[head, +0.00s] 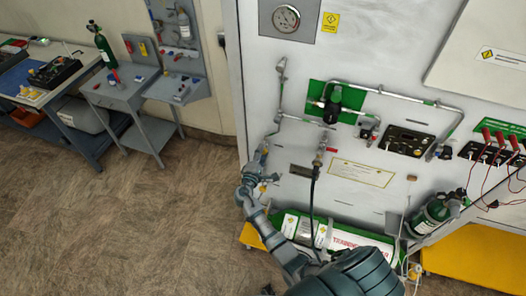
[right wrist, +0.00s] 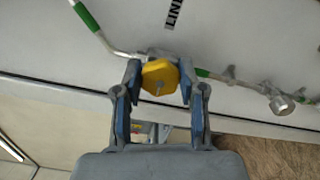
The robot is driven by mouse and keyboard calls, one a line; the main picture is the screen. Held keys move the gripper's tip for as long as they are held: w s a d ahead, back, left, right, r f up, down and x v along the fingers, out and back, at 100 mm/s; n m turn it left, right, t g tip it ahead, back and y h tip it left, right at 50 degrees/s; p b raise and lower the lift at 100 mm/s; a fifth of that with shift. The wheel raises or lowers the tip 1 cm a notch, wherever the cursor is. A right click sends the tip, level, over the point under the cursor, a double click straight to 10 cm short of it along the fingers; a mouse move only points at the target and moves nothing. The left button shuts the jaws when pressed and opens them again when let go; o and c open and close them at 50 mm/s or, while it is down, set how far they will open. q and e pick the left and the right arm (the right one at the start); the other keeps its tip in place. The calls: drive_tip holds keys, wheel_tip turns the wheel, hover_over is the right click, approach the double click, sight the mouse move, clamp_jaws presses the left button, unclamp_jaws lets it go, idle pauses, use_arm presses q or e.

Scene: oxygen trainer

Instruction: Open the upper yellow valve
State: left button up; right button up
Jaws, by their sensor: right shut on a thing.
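A yellow valve knob (right wrist: 160,78), six-sided with a small metal stem at its centre, sits on a thin metal pipe on the white panel. My right gripper (right wrist: 160,85) has a blue-lined finger on each side of the knob and is shut on it. In the head view my right gripper (head: 262,178) is at the lower left of the trainer panel (head: 300,90), by the low end of the pipe. There the gripper hides most of the knob. No second yellow valve can be made out. My left gripper is out of view.
A dark hose (head: 313,190) hangs right of my gripper. A green oxygen cylinder (head: 432,213) and red-capped leads (head: 487,137) are at the right. A grey side table (head: 125,88) and workbench stand at the left. The floor (head: 130,220) between is clear.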

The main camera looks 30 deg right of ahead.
drive_tip(key=n+p, duration=0.1)
drive_tip(key=n, duration=0.3)
drive_tip(key=n+p, duration=0.1)
drive_tip(key=n, duration=0.3)
drive_tip(key=n+p, duration=0.2)
drive_tip(key=n, duration=0.3)
drive_tip(key=shift+a+f, duration=0.2)
drive_tip(key=shift+f, duration=0.05)
drive_tip(key=shift+f+n, duration=0.15)
drive_tip(key=shift+n, duration=2.05)
drive_tip(key=o, duration=1.1)
drive_tip(key=shift+o, duration=0.2)
drive_tip(key=shift+w, duration=0.15)
drive_tip(key=shift+r, duration=0.2)
